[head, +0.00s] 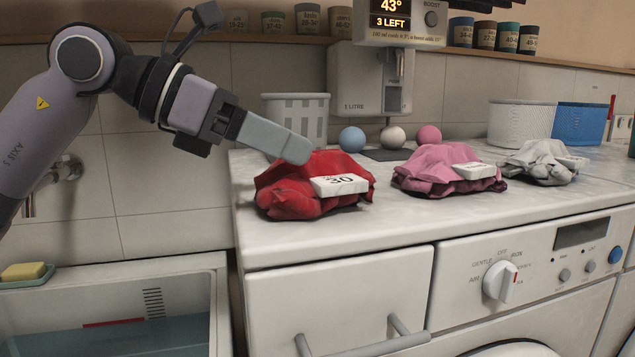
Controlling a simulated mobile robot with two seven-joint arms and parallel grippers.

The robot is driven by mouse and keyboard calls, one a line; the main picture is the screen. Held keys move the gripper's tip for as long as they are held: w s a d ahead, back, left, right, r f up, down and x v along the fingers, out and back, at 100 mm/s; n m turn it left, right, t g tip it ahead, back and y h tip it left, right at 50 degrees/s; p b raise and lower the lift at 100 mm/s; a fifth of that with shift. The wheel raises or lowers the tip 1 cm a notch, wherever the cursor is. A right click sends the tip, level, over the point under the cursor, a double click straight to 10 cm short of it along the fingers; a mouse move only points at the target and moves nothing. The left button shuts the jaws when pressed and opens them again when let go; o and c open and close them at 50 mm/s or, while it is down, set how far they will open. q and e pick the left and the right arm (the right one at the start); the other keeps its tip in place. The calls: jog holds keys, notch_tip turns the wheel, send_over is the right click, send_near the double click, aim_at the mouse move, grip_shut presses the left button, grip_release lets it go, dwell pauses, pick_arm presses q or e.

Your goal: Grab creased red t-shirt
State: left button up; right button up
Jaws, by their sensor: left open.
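The creased red t-shirt (287,194) lies in a crumpled heap at the left end of the white worktop. A white tag marked 30 (340,185) rests on its right front. My left gripper (306,155) reaches in from the upper left, with its fingertips at the top of the red shirt. It is open, seen from the side, so the gap between the fingers does not show. I cannot tell whether the fingertips touch the cloth. My right gripper is out of the picture.
A pink garment (436,163) and a grey-white garment (541,160) lie to the right, each with a white tag. Behind stand a slatted basket (296,112), a dispenser (362,80) and three balls. A sink (150,285) is at lower left.

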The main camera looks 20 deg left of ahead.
aim_at(315, 152)
pick_arm(q)
jog(key=x, duration=0.5)
jog(key=shift+w+a+r, duration=0.1)
jog(key=shift+w+a, duration=0.1)
jog(key=shift+w, duration=0.1)
jog(key=c, duration=1.1)
jog(key=shift+c, duration=0.2)
jog(key=shift+r+p, duration=0.1)
jog(key=shift+p, duration=0.2)
